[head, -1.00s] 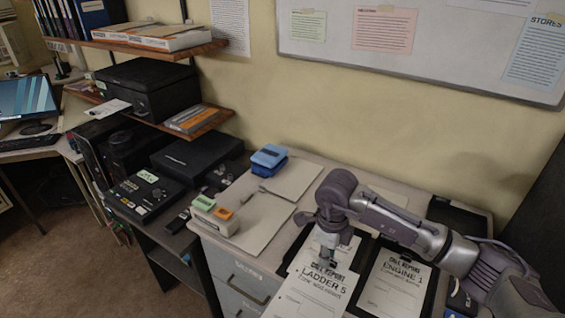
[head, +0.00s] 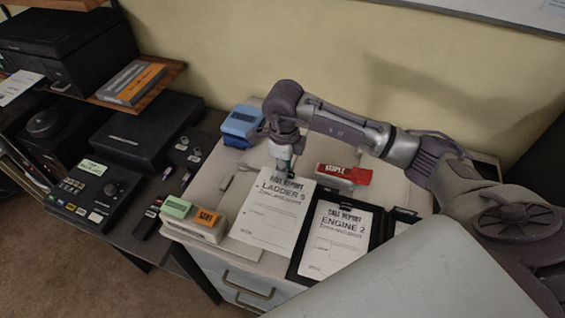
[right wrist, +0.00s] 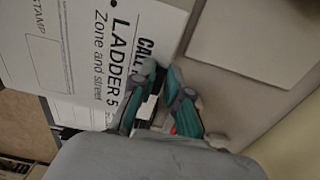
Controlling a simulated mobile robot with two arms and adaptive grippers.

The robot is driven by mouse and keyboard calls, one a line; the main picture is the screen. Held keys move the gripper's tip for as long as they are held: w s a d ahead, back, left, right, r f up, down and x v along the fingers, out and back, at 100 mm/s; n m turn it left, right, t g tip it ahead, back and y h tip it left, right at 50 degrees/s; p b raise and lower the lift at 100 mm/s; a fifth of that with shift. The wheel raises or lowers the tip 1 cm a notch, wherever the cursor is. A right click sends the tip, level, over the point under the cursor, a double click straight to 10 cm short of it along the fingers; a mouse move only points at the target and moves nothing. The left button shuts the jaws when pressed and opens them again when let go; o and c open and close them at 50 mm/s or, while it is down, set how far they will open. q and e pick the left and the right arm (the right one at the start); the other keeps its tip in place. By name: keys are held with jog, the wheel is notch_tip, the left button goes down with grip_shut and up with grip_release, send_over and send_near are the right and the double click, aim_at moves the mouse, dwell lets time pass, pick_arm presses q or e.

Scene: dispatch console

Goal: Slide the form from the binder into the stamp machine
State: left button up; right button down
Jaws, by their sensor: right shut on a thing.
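The LADDER 5 form (head: 268,222), a white printed sheet, is in my right gripper (head: 285,172), which is shut on its far edge. The right wrist view also shows the form (right wrist: 95,50) between the fingertips (right wrist: 160,95). The form lies over the desk, left of the black binder (head: 376,232); I cannot tell whether it touches the desk. The ENGINE 2 form (head: 336,240) lies in the binder. A blue machine (head: 241,124), possibly the stamp machine, stands at the back of the desk, left of and beyond my right gripper. My left gripper is not in view.
A red stapler (head: 343,173) lies behind the binder, close to my right arm. A tray with green and orange blocks (head: 196,219) sits at the desk's left edge. The wall bounds the back.

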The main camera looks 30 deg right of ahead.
aim_at(262, 174)
jog(key=f, duration=0.1)
jog(key=f+b, duration=0.1)
jog(key=f, duration=0.1)
jog(key=f+b, duration=0.1)
jog(key=shift+w+a+f, duration=0.2)
jog(key=shift+w+f, duration=0.15)
jog(key=shift+w, duration=0.05)
jog(key=shift+f+b, duration=0.3)
jog(key=shift+b, duration=0.1)
jog(key=shift+w+f, duration=0.1)
jog(key=shift+f, duration=0.15)
pick_arm(q)
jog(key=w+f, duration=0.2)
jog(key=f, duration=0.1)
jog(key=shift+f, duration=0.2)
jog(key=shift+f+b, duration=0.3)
jog(key=shift+b, duration=0.1)
pick_arm(e)
jog(key=shift+w+a+f, duration=0.1)
jog(key=shift+w+a, duration=0.05)
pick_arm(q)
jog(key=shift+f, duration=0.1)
pick_arm(e)
jog(key=shift+w+a, duration=0.1)
jog(key=shift+a, duration=0.05)
